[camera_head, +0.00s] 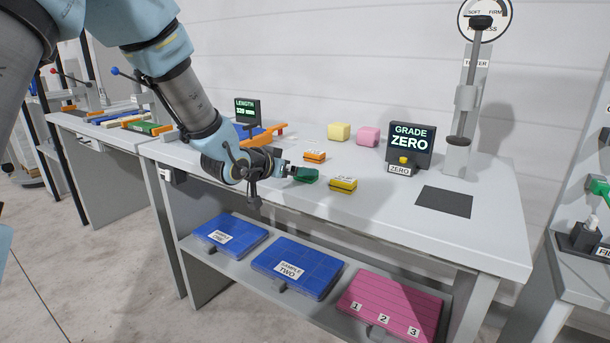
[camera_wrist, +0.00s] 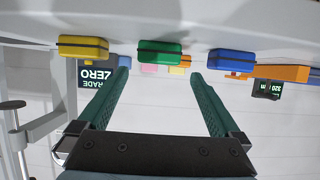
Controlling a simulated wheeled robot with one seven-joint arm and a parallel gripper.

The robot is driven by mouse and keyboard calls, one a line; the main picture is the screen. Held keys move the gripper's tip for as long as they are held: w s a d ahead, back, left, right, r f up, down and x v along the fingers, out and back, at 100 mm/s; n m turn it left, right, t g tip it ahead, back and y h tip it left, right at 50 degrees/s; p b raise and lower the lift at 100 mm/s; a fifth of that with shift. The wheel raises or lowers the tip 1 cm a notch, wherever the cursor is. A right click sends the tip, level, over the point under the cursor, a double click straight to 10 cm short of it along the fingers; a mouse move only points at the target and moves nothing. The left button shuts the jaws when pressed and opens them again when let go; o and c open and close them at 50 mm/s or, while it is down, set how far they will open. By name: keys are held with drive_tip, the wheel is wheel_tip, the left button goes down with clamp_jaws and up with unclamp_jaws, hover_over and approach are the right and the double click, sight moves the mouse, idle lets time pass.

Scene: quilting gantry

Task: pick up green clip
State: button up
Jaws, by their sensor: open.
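The green clip (camera_wrist: 160,52) has a dark band and lies on the workbench, between a yellow clip (camera_wrist: 83,48) and a blue clip (camera_wrist: 231,62). In the head view, the green clip (camera_head: 306,175) shows at the tip of my gripper (camera_head: 292,170), partly overlapped by it. My gripper (camera_wrist: 160,70) is open and empty in the wrist view. The green clip lines up with the gap between its fingers, at about their tips; I cannot tell whether they touch. In the head view the blue clip is hidden by my arm.
The yellow clip (camera_head: 343,185) lies close to the right of the green one, with an orange one (camera_head: 315,156) behind. Yellow (camera_head: 339,131) and pink (camera_head: 368,136) blocks stand at the back. A grade display (camera_head: 409,140) stands right, near a bare dark mat (camera_head: 444,202).

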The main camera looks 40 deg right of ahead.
drive_tip(key=shift+f+p+x, duration=0.2)
drive_tip(key=shift+p+x, duration=0.25)
drive_tip(key=shift+x, duration=0.9)
drive_tip(key=shift+f+p+x, duration=0.2)
drive_tip(key=shift+p+x, duration=0.2)
drive_tip(key=shift+x, duration=0.9)
drive_tip(key=shift+s+a, duration=0.15)
drive_tip(key=shift+c, duration=0.2)
drive_tip(key=c, duration=1.2)
drive_tip(key=shift+r, duration=0.1)
drive_tip(key=shift+c, duration=0.2)
